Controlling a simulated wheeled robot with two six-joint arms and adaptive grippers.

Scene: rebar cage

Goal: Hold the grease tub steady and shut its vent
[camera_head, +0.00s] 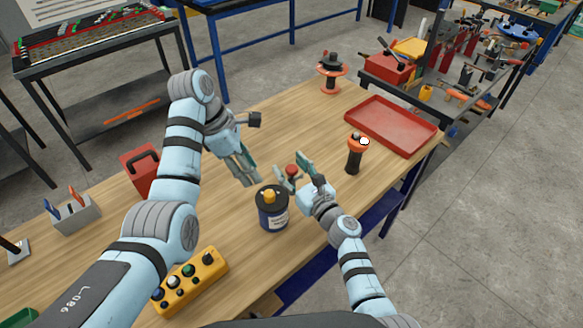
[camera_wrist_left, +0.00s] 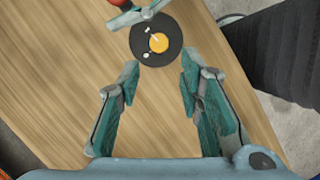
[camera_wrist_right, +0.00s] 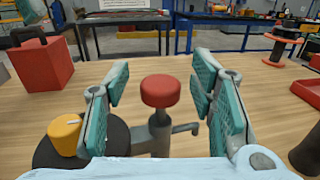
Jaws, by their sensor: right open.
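The grease tub (camera_head: 273,219) is dark blue with a pale label, standing upright on the wooden table. Its round black lid carries a yellow vent knob (camera_head: 269,195) with a pale mark on top, also visible in the left wrist view (camera_wrist_left: 158,43). My left gripper (camera_head: 250,180) is open and empty, above and behind the tub; in its wrist view the lid lies just beyond the fingertips. My right gripper (camera_head: 296,171) is open to the tub's right. A red-capped grey fitting (camera_wrist_right: 161,92) stands between its fingers, seemingly untouched. The tub's lower body is hidden in the wrist views.
A yellow button box (camera_head: 190,280) lies front left of the tub. A red box (camera_head: 137,168) and grey tool holder (camera_head: 73,215) stand at left. An orange-topped black cylinder (camera_head: 355,158) and red tray (camera_head: 417,137) are at right. Far table is mostly clear.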

